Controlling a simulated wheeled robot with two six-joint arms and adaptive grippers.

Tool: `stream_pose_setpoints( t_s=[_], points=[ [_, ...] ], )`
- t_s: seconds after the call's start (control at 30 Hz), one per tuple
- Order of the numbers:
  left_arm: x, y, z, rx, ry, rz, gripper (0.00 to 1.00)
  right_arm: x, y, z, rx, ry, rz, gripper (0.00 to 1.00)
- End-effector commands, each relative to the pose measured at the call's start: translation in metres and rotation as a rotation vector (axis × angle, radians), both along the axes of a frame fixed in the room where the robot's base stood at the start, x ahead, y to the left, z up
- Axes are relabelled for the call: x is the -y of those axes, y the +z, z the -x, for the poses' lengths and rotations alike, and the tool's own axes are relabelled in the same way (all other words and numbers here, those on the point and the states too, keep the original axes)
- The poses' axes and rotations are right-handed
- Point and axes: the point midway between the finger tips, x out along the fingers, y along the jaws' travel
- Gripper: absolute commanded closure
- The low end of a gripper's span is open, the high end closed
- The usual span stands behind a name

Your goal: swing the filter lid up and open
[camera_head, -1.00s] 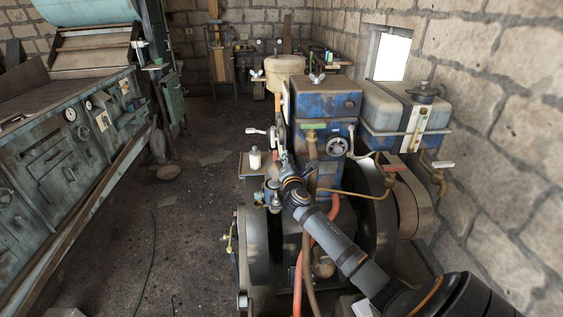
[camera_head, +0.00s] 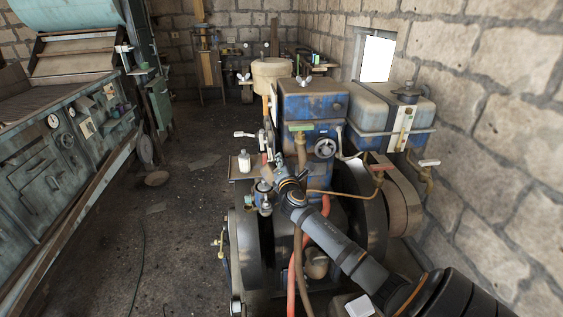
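A round beige filter canister (camera_head: 272,83) stands behind the blue engine block. Its flat top, which looks like the lid (camera_head: 271,67), lies level and appears closed. A wing nut (camera_head: 244,84) shows at its left and another (camera_head: 303,81) at its right. My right arm reaches in from the lower right. Its gripper (camera_head: 274,168) is in front of the engine, nearer and lower than the canister and apart from it. The gripper is small and blends into the engine parts, so its fingers are unclear. My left gripper is out of view.
A grey tank (camera_head: 380,108) is to the right, against the stone wall. Open floor (camera_head: 190,220) lies left of the engine.

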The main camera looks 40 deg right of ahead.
Motion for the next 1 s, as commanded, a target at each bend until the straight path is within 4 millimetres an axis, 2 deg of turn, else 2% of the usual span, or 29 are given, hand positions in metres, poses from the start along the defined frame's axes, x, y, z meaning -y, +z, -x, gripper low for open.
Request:
stream_pose_setpoints(
  t_s=[0.1,0.43,0.57,0.8,1.0],
  points=[
    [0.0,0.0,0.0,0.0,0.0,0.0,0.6,0.0,0.001,0.0,0.001,0.001,0.0,0.66],
    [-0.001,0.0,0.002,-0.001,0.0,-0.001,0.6,-0.003,0.002,0.004,0.003,0.003,0.003,0.66],
    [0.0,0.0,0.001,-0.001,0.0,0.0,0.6,-0.016,0.001,0.024,0.001,0.004,0.003,0.66],
    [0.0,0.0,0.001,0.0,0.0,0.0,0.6,-0.046,0.0,0.074,-0.001,0.004,0.002,0.66],
    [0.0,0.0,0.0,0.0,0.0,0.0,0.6,-0.061,0.001,0.098,0.0,0.002,0.001,0.66]
  ],
)
